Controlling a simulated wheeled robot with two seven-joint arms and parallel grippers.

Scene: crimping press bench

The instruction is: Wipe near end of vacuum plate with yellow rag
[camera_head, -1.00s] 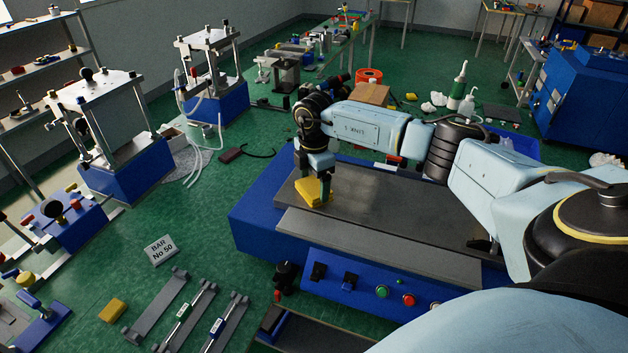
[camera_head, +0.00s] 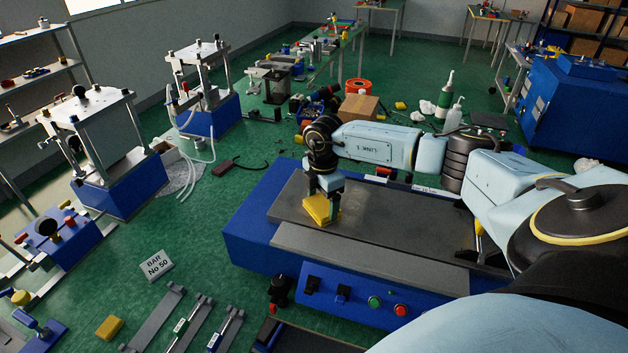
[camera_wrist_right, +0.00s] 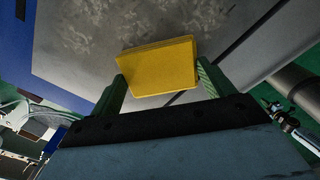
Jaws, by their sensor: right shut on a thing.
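A yellow rag (camera_head: 319,209) is held in my right gripper (camera_head: 321,212) at the left end of the grey vacuum plate (camera_head: 400,227). The plate lies on a blue machine. In the right wrist view the rag (camera_wrist_right: 158,66) sits between the two green fingers of my right gripper (camera_wrist_right: 160,80), which is shut on it. Behind it the plate (camera_wrist_right: 90,30) shows a mottled, smudged patch. The rag looks on or just above the plate; I cannot tell if it touches. My left gripper is not in view.
A grey bar (camera_head: 370,257) runs along the plate's front side. The blue front panel has a green button (camera_head: 375,302) and a red button (camera_head: 400,310).

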